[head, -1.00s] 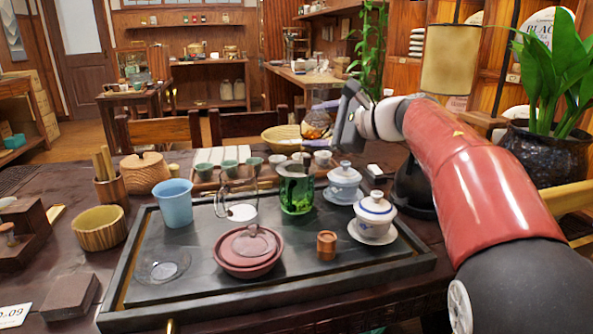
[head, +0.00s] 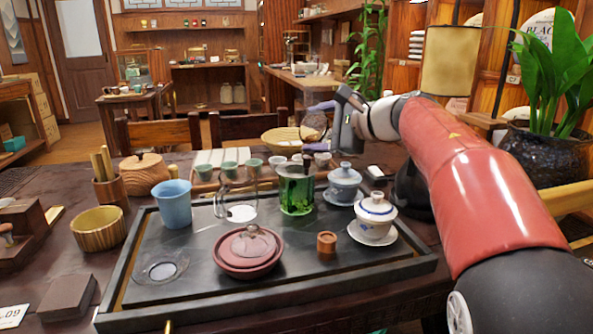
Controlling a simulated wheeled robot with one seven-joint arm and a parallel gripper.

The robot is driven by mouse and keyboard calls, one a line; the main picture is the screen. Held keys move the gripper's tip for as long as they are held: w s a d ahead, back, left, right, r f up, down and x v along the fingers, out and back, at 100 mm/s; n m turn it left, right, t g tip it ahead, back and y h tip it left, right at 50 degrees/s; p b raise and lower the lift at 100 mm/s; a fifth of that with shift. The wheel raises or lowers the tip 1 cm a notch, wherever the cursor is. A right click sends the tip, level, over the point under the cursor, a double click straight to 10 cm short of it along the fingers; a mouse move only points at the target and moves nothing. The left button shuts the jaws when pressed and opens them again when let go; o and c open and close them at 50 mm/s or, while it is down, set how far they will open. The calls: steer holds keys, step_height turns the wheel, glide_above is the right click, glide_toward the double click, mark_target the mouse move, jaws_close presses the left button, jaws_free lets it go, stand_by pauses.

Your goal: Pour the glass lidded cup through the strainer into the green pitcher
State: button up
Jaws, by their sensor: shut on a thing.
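My gripper (head: 318,121) is shut on the glass lidded cup (head: 314,124), held tilted above the back of the tea tray. The cup looks amber-brown; its lid and any stream of liquid are too small to make out. The green pitcher (head: 297,196) stands upright on the tray, below and slightly left of the cup. The strainer (head: 296,170) appears as a dark disc over the pitcher's mouth. I cannot tell what is inside the pitcher.
Small cups stand behind. A plant (head: 548,100) is at right.

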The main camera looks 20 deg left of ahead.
steer(key=shift+s+a+r+n, duration=0.1)
steer(key=shift+s+r+n, duration=0.05)
steer(key=shift+n, duration=0.25)
steer(key=shift+s+a+r+n+t+h, duration=0.15)
steer(key=shift+n+t+h, duration=0.15)
steer(key=shift+n, duration=0.2)
steer(key=shift+s+r, duration=0.1)
steer(key=shift+r, duration=0.1)
